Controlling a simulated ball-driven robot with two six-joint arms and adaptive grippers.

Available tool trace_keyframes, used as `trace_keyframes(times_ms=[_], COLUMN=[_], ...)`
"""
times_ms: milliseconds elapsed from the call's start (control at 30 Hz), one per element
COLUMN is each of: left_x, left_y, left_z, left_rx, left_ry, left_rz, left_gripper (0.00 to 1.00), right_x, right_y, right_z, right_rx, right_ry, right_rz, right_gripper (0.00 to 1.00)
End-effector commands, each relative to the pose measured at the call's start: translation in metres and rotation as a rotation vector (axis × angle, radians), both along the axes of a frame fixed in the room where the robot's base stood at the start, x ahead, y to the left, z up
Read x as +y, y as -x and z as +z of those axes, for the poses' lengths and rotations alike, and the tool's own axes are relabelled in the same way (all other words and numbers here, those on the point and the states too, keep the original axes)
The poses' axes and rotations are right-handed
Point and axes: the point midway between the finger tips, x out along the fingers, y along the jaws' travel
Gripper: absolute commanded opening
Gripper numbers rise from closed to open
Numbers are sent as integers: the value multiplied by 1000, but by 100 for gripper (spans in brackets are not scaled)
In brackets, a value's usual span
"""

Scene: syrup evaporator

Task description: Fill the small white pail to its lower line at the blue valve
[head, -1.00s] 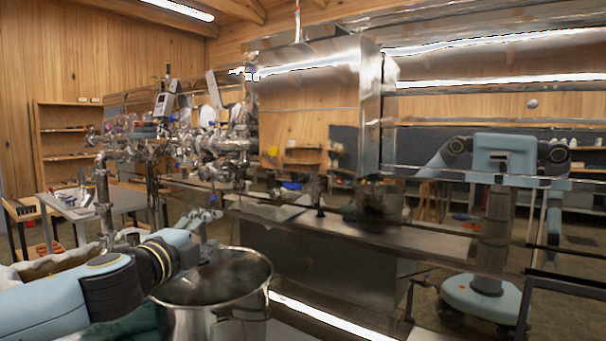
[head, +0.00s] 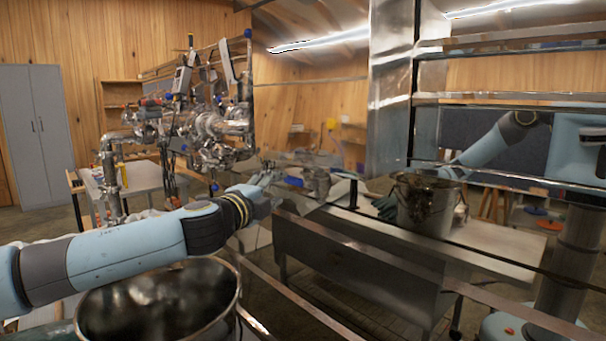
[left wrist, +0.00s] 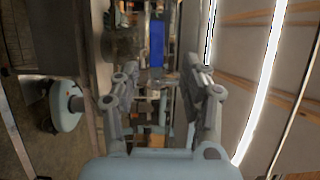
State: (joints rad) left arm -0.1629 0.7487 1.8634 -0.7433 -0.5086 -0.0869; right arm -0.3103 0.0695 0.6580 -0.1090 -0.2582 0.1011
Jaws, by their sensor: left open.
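I cannot make out a small white pail in either view. A cluster of steel pipes and valves (head: 205,130) stands left of centre in the head view, with small blue parts on it. One blue part (head: 214,187) hangs low there; I cannot tell which is the blue valve. My left arm reaches in from the left, and my left gripper (head: 264,174) is open, just right of and below the pipes. In the left wrist view its two fingers (left wrist: 165,88) are spread with nothing held between them. A blue upright shape (left wrist: 156,43) shows beyond them. My right gripper is not in view.
A large steel pot (head: 160,305) stands at lower left, below my left arm. A shiny steel wall (head: 392,95) and rails fill the right side. A metal bucket (head: 427,208) shows at right, perhaps a reflection. A grey cabinet (head: 38,135) stands far left.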

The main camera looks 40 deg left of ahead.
Motion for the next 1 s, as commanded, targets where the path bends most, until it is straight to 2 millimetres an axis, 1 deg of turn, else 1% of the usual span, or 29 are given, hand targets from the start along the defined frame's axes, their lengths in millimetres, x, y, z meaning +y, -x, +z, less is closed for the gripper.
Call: trace_keyframes(times_ms=[200,300,400,500,633,867,1000], left_x=[13,19,23,26,28,28,28], left_y=[-42,-60,-74,-84,-90,-90,-90], left_z=[3,3,2,2,1,0,1], left_rx=[-6,-4,-2,-1,-1,0,0], left_ry=[9,6,6,4,2,2,2], left_rz=[2,2,1,0,-1,-1,-1], left_gripper=[44,44,44,44,44,44,27], right_x=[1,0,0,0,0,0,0], right_y=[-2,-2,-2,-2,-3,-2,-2], right_z=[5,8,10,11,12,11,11], right_rx=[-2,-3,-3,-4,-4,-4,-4], right_ry=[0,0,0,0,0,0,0], right_rz=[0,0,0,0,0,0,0], right_gripper=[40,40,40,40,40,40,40])
